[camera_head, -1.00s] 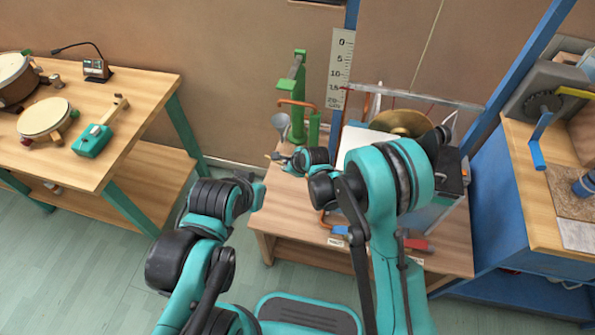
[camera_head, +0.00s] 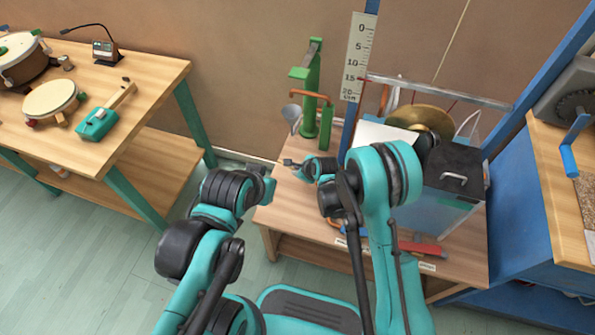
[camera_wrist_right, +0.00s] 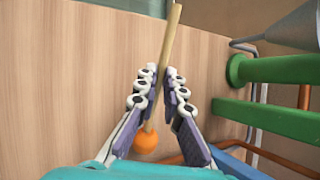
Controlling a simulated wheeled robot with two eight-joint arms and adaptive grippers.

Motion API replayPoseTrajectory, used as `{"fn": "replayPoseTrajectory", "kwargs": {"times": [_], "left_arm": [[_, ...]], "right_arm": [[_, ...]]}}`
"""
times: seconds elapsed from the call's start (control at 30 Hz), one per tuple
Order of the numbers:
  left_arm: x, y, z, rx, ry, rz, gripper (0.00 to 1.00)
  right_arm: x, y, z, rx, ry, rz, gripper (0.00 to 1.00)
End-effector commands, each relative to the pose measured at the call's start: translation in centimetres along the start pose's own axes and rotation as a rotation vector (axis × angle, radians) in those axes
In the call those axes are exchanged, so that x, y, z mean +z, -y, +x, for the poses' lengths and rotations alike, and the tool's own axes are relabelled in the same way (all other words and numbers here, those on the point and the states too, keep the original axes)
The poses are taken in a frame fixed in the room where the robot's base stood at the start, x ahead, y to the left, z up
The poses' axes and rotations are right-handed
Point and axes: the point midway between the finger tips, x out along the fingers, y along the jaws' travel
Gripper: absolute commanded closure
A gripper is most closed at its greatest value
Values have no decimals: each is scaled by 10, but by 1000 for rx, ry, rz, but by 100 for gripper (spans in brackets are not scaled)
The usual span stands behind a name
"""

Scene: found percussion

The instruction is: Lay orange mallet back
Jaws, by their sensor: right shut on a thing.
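The orange mallet shows in the right wrist view, with a round orange head (camera_wrist_right: 147,143) and a pale wooden stick (camera_wrist_right: 172,35). My right gripper (camera_wrist_right: 158,82) is shut on the stick, with the orange head on the near side of the fingers. In the head view my right gripper (camera_head: 298,165) is over the left part of the middle wooden table (camera_head: 282,218); the mallet is too small to make out there. My left gripper (camera_head: 268,186) hangs left of that table, and its jaws are not clear.
A green stand (camera_head: 312,85) and a grey funnel (camera_head: 292,117) are behind my right gripper. A dark-topped box (camera_head: 455,170) and a brass disc (camera_head: 425,120) stand to the right. A red object (camera_head: 420,248) lies near the front edge. The table's front left is clear.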

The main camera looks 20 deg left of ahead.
Motion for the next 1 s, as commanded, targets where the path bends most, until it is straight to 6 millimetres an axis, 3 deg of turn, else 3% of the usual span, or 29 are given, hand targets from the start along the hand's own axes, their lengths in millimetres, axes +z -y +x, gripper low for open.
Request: {"fn": "replayPoseTrajectory", "kwargs": {"times": [0.2, 0.3, 0.67, 0.77, 1.0], "left_arm": [[-1, 0, -1, 0, 0, 0, 100], [-1, 0, -1, 0, 0, 0, 100], [-1, 0, -1, 0, 0, 0, 100], [-4, 0, -5, 0, 0, 0, 100], [-16, 0, -22, 0, 0, 0, 100]], "right_arm": [[-1, 0, 1, 0, 0, 0, 100], [-1, 0, 1, 0, 0, 0, 71], [1, 1, -1, 0, 0, 0, 71], [1, 1, -13, 0, 0, 1, 71], [2, 2, -67, -1, -1, 1, 71]]}}
